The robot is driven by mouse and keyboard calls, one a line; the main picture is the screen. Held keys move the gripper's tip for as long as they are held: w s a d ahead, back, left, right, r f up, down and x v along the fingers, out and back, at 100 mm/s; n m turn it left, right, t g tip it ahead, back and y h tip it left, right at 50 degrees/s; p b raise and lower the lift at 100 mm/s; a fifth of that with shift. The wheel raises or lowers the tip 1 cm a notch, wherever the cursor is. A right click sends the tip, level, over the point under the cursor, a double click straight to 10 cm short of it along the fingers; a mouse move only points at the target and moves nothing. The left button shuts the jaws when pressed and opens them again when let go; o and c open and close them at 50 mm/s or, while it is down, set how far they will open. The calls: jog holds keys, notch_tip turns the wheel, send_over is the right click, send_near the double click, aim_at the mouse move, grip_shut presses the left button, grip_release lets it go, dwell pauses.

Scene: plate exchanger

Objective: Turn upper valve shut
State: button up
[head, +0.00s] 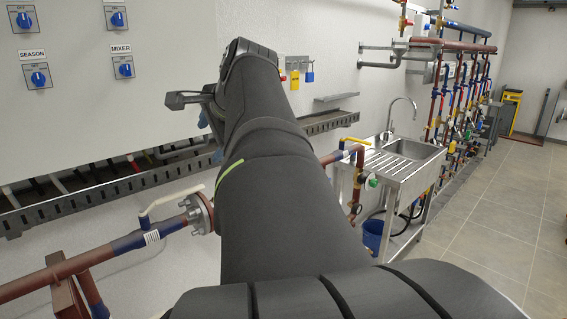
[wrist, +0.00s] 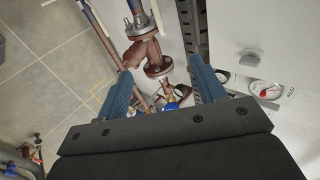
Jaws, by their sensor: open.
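A valve with a white lever (head: 170,198) and a blue body sits on the brown pipe (head: 50,272) at the lower left of the head view. A yellow-lever valve (head: 354,146) is right of my arm. I cannot tell which is the upper valve. In the head view my gripper (head: 188,103) is in front of the wall, above the cable tray, partly hidden by my arm. In the wrist view its two blue fingers (wrist: 160,72) are spread apart with nothing held between them. Beyond them is a brown flanged fitting (wrist: 140,50); contact is not seen.
A control panel (head: 100,100) with blue knobs fills the upper left. A metal cable tray (head: 90,188) runs along the wall. A steel sink (head: 405,160) stands right. A round gauge (wrist: 265,90) shows in the wrist view. The tiled floor (head: 510,200) is open at right.

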jog(key=w+d+f+m+t+h, duration=0.1)
jog(key=w+f, duration=0.1)
jog(key=w, duration=0.1)
jog(key=w+d+f+m+t+h, duration=0.1)
jog(key=w+d+f, duration=0.1)
jog(key=w+f, duration=0.1)
jog(key=w+d+f+m+t+h, duration=0.1)
jog(key=w+d+f, duration=0.1)
jog(key=w+f, duration=0.1)
jog(key=shift+w+d+f+t, duration=0.1)
jog(key=shift+w+f+t, duration=0.15)
jog(key=shift+w+t, duration=0.2)
jog(key=c, duration=0.5)
jog(key=n+t+y, duration=0.2)
jog(key=n+y, duration=0.2)
jog(key=y, duration=0.6)
send_near(183, 195)
jog(key=x, duration=1.1)
jog(key=shift+w+f, duration=0.1)
jog(key=shift+w, duration=0.05)
grip_shut()
